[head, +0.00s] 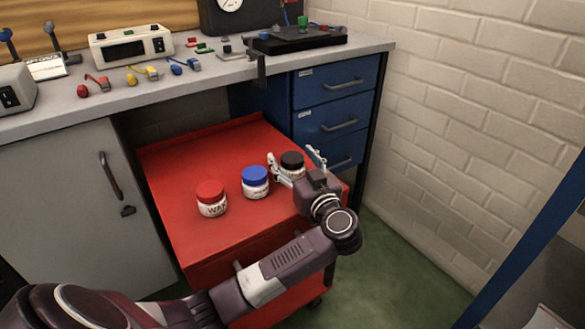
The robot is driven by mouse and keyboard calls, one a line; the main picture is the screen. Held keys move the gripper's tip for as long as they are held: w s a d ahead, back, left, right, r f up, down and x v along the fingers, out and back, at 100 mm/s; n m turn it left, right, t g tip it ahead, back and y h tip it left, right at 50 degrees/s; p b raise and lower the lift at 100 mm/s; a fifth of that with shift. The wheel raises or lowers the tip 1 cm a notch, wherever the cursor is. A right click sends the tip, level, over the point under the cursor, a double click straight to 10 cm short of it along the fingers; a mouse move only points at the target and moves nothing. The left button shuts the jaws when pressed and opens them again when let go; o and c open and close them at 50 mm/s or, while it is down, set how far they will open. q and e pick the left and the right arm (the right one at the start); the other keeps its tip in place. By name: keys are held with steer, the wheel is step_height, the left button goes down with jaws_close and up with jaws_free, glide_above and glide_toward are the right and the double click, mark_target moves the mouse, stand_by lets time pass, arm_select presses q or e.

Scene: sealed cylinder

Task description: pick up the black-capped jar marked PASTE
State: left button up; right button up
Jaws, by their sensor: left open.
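The black-capped jar (292,161) stands upright near the right end of a red cart top (185,160). Its label is mostly hidden behind my gripper, so I cannot read it. My left gripper (297,160) is open, with one finger on each side of the black-capped jar. I cannot tell whether the fingers touch it. A blue-capped jar (255,183) stands just left of the gripper. A red-capped jar (211,199) with a partly readable label stands further left. My right gripper is not in view.
A grey workbench (130,87) with tools and instruments runs behind the cart. Blue drawers (336,84) stand behind the cart's right end. A white brick wall (470,110) rises at the right. The cart's left part is clear.

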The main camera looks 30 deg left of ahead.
arm_select(q)
steer(key=shift+c, duration=0.5)
steer(key=c, duration=1.3)
steer(key=shift+o, duration=0.2)
steer(key=shift+r, duration=0.15)
